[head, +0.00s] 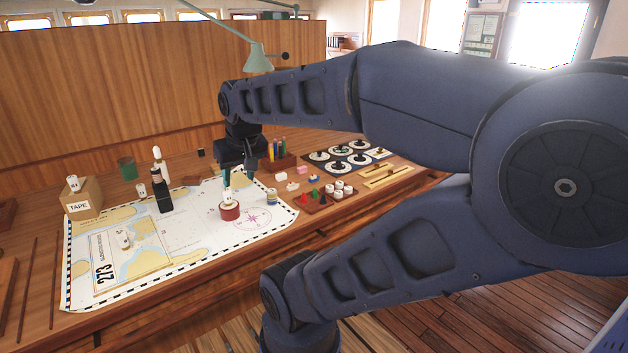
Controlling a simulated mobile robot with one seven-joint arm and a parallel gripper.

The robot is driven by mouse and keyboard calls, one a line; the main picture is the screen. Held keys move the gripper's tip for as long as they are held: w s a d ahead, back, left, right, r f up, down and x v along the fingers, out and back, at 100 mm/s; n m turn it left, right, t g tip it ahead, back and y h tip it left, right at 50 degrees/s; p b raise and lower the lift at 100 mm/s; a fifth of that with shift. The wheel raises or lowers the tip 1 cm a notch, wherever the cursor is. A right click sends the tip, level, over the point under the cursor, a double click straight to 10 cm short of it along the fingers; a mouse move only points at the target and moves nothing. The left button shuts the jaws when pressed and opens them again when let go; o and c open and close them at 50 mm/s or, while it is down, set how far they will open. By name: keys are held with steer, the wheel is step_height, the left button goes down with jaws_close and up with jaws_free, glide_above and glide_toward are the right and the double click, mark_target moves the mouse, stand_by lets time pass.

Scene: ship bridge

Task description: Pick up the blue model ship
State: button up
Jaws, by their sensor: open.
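My gripper (238,182) points down above the chart, its jaws open and apart, with nothing seen between them. To the right of the gripper are several very small pieces on the desk. A small cylinder with a blue band (271,197) stands on the chart's right part.
The chart (190,215) covers the desk's middle. A dark bottle (161,188), tape box (83,198) and green cup (127,169) stand left. A pencil holder (280,158), a tray of coloured pieces (322,203) and a dial panel (345,158) lie right. A green lamp (256,57) hangs above.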

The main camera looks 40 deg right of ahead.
steer(key=shift+o, duration=0.2)
stand_by(0.4)
steer(key=w+d+m, duration=0.4)
steer(key=w+d, duration=0.2)
steer(key=w, duration=0.3)
steer(key=m+g+h, duration=0.5)
steer(key=m, duration=0.9)
glide_above(315, 177)
steer(key=w+a, duration=0.1)
steer(key=a, duration=0.4)
step_height(315, 177, down, 15)
steer(key=shift+y, duration=0.3)
steer(key=x, duration=1)
steer(key=shift+d+f, duration=0.2)
steer(key=shift+f, duration=0.15)
jaws_close()
